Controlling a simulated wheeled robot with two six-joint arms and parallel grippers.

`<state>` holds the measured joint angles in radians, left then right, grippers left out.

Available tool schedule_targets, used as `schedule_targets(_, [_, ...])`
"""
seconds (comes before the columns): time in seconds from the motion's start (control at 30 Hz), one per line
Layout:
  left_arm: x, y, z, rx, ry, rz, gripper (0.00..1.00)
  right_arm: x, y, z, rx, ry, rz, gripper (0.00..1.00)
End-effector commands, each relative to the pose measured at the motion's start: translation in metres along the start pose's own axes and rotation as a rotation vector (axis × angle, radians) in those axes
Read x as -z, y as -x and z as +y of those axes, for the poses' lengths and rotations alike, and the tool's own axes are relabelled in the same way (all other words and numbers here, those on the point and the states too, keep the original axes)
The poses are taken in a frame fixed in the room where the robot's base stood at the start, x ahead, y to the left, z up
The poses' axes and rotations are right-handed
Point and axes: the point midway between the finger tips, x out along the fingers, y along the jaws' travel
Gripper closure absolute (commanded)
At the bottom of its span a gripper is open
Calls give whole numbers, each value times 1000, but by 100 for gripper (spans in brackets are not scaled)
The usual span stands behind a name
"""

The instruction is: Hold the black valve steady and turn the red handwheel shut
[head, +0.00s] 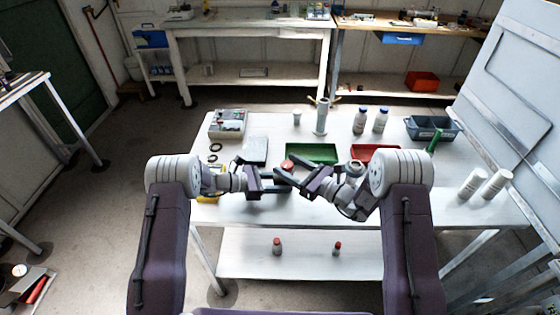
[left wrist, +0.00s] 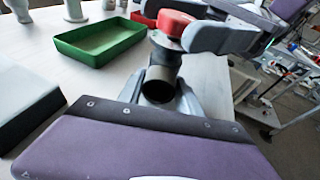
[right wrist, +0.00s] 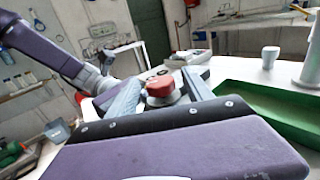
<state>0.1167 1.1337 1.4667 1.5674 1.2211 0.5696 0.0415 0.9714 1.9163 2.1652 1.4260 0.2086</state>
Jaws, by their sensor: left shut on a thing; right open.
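The red handwheel (head: 287,165) sits on top of the black valve (left wrist: 158,84) near the table's front edge. My left gripper (head: 282,183) is shut on the valve body below the wheel, seen close up in the left wrist view. My right gripper (head: 299,170) is open beside the wheel. In the right wrist view, the red handwheel (right wrist: 160,91) shows between its two grey fingers; whether they touch it I cannot tell. In the head view the grippers hide most of the valve.
A green tray (head: 312,152) lies just behind the grippers, with a red tray (head: 375,152) to its right. A grey flat block (head: 254,150) lies behind my left gripper.

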Motion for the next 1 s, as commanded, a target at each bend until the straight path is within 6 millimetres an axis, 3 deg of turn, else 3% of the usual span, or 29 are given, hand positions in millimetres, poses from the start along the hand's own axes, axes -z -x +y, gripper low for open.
schedule_targets(0.2, [0,0,0,-1,0,0,82,0,-32,0,0,0,0,41])
schedule_targets(0.53, [0,0,0,-1,0,0,82,0,-37,0,1,-1,0,41])
schedule_targets(0.73, [0,0,0,-1,0,0,82,0,-37,0,1,-1,0,96])
schedule_targets(0.77, [0,0,0,-1,0,0,82,0,-37,0,1,-1,0,100])
schedule_targets(1.0, [0,0,0,0,1,0,82,-1,-38,-1,107,-4,-2,100])
